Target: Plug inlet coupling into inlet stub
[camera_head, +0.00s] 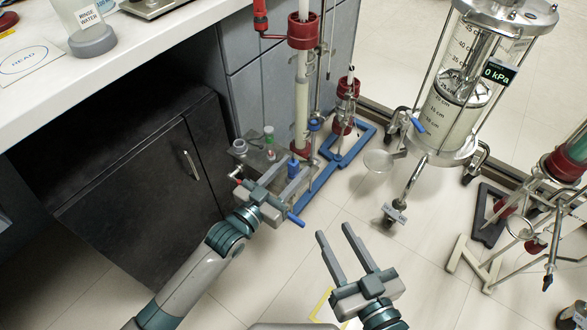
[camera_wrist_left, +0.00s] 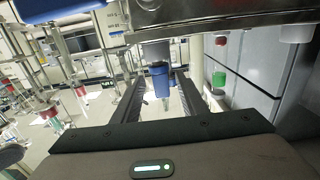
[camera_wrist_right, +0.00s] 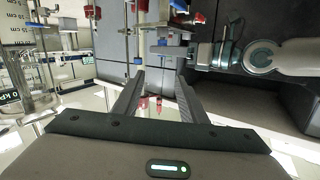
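A blue cylindrical piece (camera_head: 293,168), which may be the inlet coupling, stands upright at a small metal holder beside the dark cabinet. In the left wrist view the blue piece (camera_wrist_left: 160,82) sits between the two fingers, with a gap visible on each side. My left gripper (camera_head: 286,175) is open around it. My right gripper (camera_head: 334,232) is open and empty above the floor, to the right. A pipe with a small label (camera_head: 395,213) comes down below the clear pressure column (camera_head: 455,90); I cannot read whether it is the inlet stub.
A green-banded piece (camera_head: 269,141) stands close left of the blue piece. A tall column with red collars (camera_head: 302,30) rises behind it on a blue base (camera_head: 318,178). A white counter (camera_head: 150,45) overhangs at left. Another red-ended column (camera_head: 568,160) stands at right. Floor between is clear.

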